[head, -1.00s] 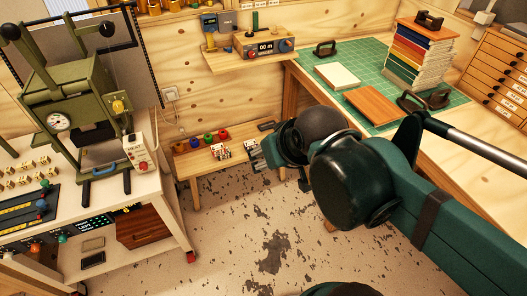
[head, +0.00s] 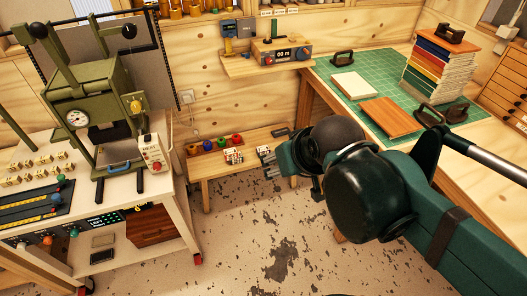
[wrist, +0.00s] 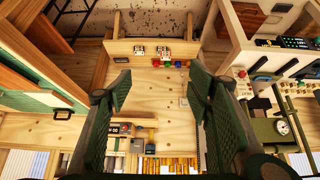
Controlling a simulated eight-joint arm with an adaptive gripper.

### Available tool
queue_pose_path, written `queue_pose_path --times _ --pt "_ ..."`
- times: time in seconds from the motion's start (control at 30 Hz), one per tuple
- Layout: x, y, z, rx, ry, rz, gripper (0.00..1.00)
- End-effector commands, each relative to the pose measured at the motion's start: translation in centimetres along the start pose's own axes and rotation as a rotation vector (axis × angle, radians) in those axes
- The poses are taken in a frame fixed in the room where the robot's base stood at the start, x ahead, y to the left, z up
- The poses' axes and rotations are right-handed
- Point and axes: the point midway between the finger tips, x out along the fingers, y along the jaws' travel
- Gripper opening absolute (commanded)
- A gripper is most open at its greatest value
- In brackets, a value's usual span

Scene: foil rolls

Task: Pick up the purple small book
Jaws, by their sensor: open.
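I cannot make out a purple small book in either view. A tall stack of books (head: 436,75) in several colours stands on the green mat at the right in the head view, with a black-handled weight on top. A pale book (head: 355,85) and a brown board or book (head: 391,117) lie flat on the mat. My gripper (head: 268,160) is in front of the low wooden bench, partly hidden by my own arm. In the wrist view my gripper (wrist: 157,88) shows its two green padded fingers spread wide with nothing between them.
The green mat (head: 385,88) covers part of the wooden worktable at right. The low bench (head: 215,168) holds coloured pots and small blocks. A green press (head: 85,85) stands on a white cart at left. A wall shelf (head: 240,68) holds devices. The floor between is clear.

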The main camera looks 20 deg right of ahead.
Motion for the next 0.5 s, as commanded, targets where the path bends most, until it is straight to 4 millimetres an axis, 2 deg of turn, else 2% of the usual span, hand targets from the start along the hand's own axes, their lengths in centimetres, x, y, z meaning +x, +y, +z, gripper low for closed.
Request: queue_pose_path --times 0.33,0.5 --pt "0.01 0.0 -0.12 -0.002 -0.001 0.0 0.51" --pt "0.09 0.08 -0.94 -0.018 -0.007 0.001 0.51"
